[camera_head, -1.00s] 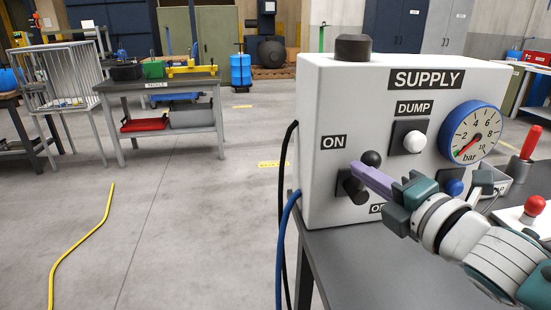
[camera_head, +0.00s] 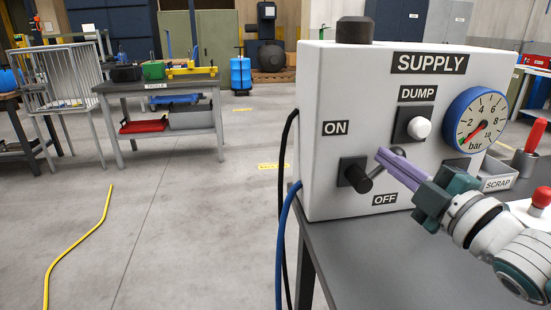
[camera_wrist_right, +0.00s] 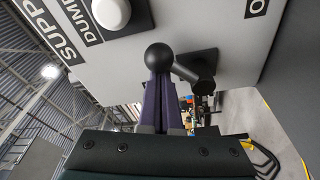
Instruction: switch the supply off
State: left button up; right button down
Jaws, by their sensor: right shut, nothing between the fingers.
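The white supply box (camera_head: 325,100) stands on a dark table, with an ON label (camera_head: 336,128) at upper left and an OFF label (camera_head: 384,199) at lower right. Between them is the black rotary lever (camera_head: 357,176). Its arm points right and somewhat upward from the pivot, and the ball end is largely hidden behind my fingers. In the right wrist view the ball (camera_wrist_right: 159,57) is at my fingertips, apparently touching; the pivot (camera_wrist_right: 198,68) lies to its right. My right gripper (camera_head: 383,155) is shut and empty, with purple fingers. My left gripper is not in view.
A white DUMP button (camera_head: 420,128) sits above the lever, and a blue-rimmed gauge (camera_head: 475,119) is to its right. A SCRAP bin (camera_head: 497,184) and red-knobbed controls stand at the right. Blue and black hoses hang at the box's left. A tackle table (camera_head: 155,86) stands farther back.

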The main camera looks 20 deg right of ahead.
jog(key=f+m+b, duration=0.1)
jog(key=m, duration=0.1)
jog(key=d+f+m+h+b, duration=0.1)
jog(key=m, duration=0.1)
jog(key=d+f+m+t+b, duration=0.1)
jog(key=m, duration=0.2)
jog(key=shift+s+d+b, duration=0.2)
jog(key=shift+s+b, duration=0.1)
dwell(0.6)
